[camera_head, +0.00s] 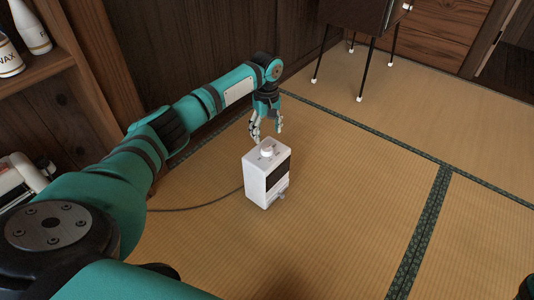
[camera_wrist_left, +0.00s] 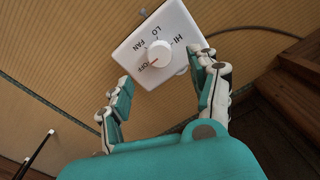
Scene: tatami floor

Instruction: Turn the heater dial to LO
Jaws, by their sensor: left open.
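The heater (camera_head: 267,183) is a small white box with a dark front panel, standing upright on the tatami. Its white round dial (camera_head: 267,152) is on top. In the left wrist view the dial (camera_wrist_left: 159,56) is seen from above, with HI, LO, FAN and OFF printed around it on the heater's top (camera_wrist_left: 135,45). A small reddish mark on the dial appears to point at OFF. My left gripper (camera_head: 267,134) is open and empty, pointing down just behind and above the dial. In the wrist view its fingers (camera_wrist_left: 160,68) are spread to either side, apparently not touching the dial.
A cord (camera_head: 200,207) runs left from the heater across the floor. A wooden shelf (camera_head: 35,75) with bottles stands at the left. A thin-legged cabinet (camera_head: 352,14) stands at the back. The tatami (camera_head: 350,190) right of the heater is clear.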

